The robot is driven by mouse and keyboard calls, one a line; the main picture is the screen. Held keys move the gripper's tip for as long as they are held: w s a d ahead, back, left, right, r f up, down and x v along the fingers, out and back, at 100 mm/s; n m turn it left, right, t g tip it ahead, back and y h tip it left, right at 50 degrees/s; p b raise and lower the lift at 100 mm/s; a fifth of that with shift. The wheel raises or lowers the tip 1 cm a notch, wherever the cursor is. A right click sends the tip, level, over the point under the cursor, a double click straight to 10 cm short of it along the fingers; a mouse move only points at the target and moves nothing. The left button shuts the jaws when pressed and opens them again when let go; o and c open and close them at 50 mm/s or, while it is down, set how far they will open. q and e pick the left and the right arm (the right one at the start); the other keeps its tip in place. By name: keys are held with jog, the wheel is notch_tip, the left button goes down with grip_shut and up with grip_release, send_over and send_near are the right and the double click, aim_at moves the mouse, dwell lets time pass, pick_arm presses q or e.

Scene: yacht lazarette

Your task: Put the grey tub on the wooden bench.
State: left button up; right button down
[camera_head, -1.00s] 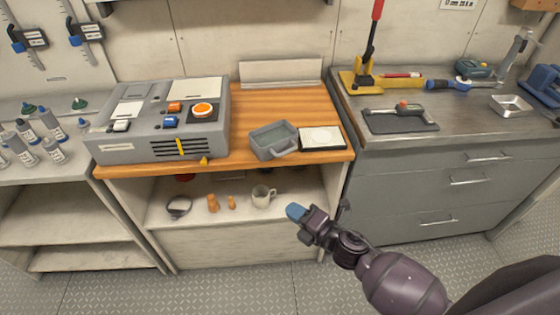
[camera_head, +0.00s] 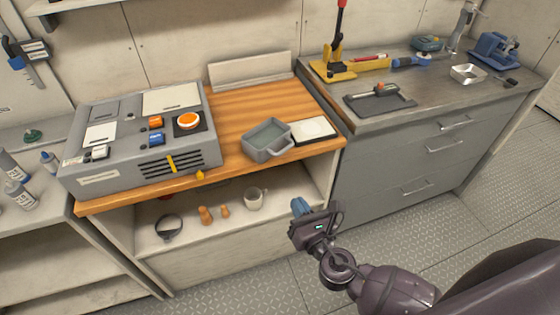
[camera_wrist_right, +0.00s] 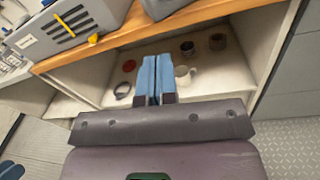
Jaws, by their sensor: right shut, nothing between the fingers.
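The grey tub (camera_head: 267,140) sits on the wooden bench (camera_head: 232,110), near its front right edge, with a handle at its right side. In the right wrist view, part of the tub (camera_wrist_right: 165,6) shows at the top edge. My right gripper (camera_head: 299,207) is in front of the bench, below its top and apart from the tub. Its blue fingers (camera_wrist_right: 157,80) are together with nothing between them. My left gripper is not in view.
A grey control box (camera_head: 140,135) with knobs fills the bench's left. A white-topped pad (camera_head: 312,131) lies right of the tub. The open shelf below holds a mug (camera_head: 255,197), wooden pieces and a ring clamp (camera_head: 168,228). A metal-topped drawer cabinet (camera_head: 410,150) stands right.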

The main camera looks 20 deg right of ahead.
jog(key=h, duration=0.1)
jog(key=n, duration=0.1)
send_near(274, 146)
jog(key=w, duration=0.3)
jog(key=shift+w+a+f, duration=0.15)
jog(key=shift+w+f, duration=0.05)
jog(key=shift+w, duration=0.05)
dwell(0.4)
jog(key=w, duration=0.5)
jog(key=shift+w+a+f+b, duration=0.1)
jog(key=shift+w+a+b, duration=0.15)
jog(key=shift+b, duration=0.1)
jog(key=shift+w, duration=0.6)
